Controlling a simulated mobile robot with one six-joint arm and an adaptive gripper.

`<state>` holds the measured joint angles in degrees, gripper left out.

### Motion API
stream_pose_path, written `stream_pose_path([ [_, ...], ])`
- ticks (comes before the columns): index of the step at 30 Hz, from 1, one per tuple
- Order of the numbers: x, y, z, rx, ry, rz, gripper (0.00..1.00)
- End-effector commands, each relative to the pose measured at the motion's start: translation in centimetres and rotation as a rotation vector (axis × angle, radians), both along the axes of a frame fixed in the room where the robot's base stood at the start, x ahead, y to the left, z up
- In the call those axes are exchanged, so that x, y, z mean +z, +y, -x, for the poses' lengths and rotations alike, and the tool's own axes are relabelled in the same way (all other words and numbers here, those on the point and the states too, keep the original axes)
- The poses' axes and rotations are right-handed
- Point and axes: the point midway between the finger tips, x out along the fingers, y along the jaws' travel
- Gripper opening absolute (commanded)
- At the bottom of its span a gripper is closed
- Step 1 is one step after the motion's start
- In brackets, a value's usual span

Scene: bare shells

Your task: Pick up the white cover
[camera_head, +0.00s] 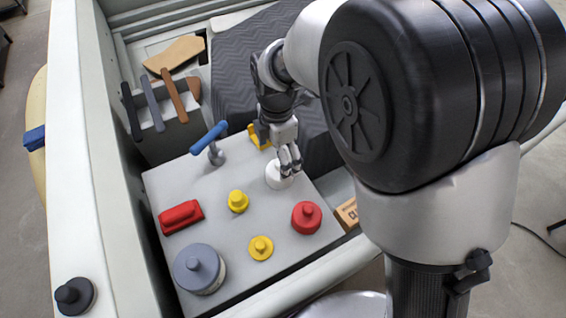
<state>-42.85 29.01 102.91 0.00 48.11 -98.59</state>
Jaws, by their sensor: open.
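The white cover (277,177) is a small round white piece on the grey board (218,268), near the board's upper right part. My gripper (290,166) points down at it from above, with its fingertips at the cover's right side. The fingers are open. They overlap part of the cover in this view, and I cannot tell whether they touch it.
On the board are yellow knobbed pieces (238,201), a red round knob (306,217), a red block (181,217), a grey knobbed lid (199,268) and a blue-handled lever (210,140). Upright tool handles (173,96) stand behind. A pale wall (85,160) runs along the left.

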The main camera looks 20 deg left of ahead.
Motion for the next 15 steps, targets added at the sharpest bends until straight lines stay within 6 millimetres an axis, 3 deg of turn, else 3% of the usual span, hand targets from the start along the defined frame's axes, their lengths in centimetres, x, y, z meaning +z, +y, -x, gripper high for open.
stream_pose_path([
  [3,-1.8,0.0,0.0,-0.001,0.001,0.001,0.88],
  [11,-3.2,-0.1,0.1,-0.001,0.001,0.001,0.88],
  [15,-5.2,-0.3,0.2,-0.002,0.001,0.002,0.88],
])
